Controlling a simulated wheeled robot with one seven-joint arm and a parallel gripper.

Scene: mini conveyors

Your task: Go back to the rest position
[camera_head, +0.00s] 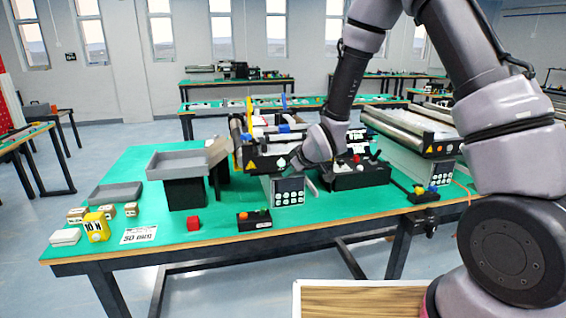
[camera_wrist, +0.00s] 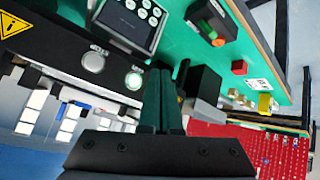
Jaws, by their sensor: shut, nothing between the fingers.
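My gripper (camera_wrist: 160,80) is shut and empty in the wrist view, its two dark green fingers pressed together. In the head view my arm reaches down from the upper right, and its end sits low over the near end of a mini conveyor (camera_head: 262,160). The fingers are hard to make out there. In the wrist view the fingertips are just beside a lit round button (camera_wrist: 133,81) on the conveyor's dark front face. I cannot tell whether they touch it. The conveyor's keypad panel (camera_head: 289,191) is just below my gripper in the head view.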

